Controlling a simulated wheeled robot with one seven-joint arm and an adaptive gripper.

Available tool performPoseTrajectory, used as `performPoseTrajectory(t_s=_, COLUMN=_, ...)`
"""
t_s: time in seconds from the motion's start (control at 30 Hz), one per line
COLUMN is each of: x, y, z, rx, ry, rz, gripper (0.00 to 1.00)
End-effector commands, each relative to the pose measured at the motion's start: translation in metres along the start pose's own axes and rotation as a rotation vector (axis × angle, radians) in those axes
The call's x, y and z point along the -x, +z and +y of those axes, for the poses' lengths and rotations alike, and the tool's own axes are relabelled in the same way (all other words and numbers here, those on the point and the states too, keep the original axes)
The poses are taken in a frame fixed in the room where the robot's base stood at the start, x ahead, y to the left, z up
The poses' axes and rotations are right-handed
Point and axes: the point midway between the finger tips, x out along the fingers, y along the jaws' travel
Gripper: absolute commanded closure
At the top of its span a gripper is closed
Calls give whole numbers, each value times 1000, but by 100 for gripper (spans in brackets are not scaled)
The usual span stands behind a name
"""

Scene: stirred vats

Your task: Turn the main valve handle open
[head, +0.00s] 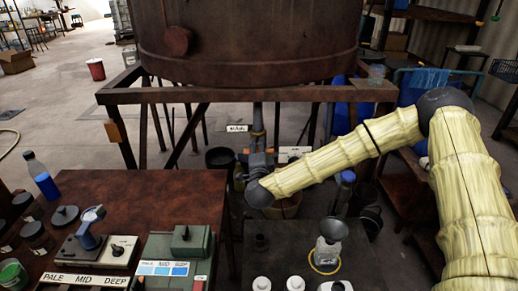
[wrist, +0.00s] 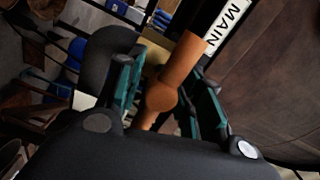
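The main valve handle (wrist: 170,85) is an orange-brown bar with a rounded middle, slanting across the wrist view. A white plate reading MAIN (wrist: 228,28) is beside its upper end. My gripper (wrist: 166,100) has one dark green finger on each side of the handle, with visible gaps, so it looks open around it. In the head view my gripper (head: 258,162) is below the big vat (head: 245,45), at the foot of its outlet pipe (head: 258,120). There the gripper and wrist hide the handle.
The vat's rusty frame (head: 240,95) has legs and braces around the outlet. A brown bench (head: 150,200) with jars and a control box (head: 180,255) is at left front. A dark table (head: 300,250) with a funnel-topped jar (head: 328,245) is below the arm. A bucket (head: 285,207) is behind my wrist.

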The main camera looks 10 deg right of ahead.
Motion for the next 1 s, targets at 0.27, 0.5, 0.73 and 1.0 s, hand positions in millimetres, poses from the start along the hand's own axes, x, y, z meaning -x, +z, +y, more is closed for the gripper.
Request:
performPoseTrajectory(t_s=0.27, x=0, y=0, z=0, rx=0, ry=0, rz=0, gripper=98)
performPoseTrajectory(t_s=0.5, x=0, y=0, z=0, rx=4, ry=1, rz=0, gripper=100)
performPoseTrajectory(t_s=0.73, x=0, y=0, z=0, rx=61, ry=0, rz=-1, gripper=100)
performPoseTrajectory(t_s=1.0, x=0, y=1, z=-1, rx=247, ry=-1, rz=-2, gripper=100)
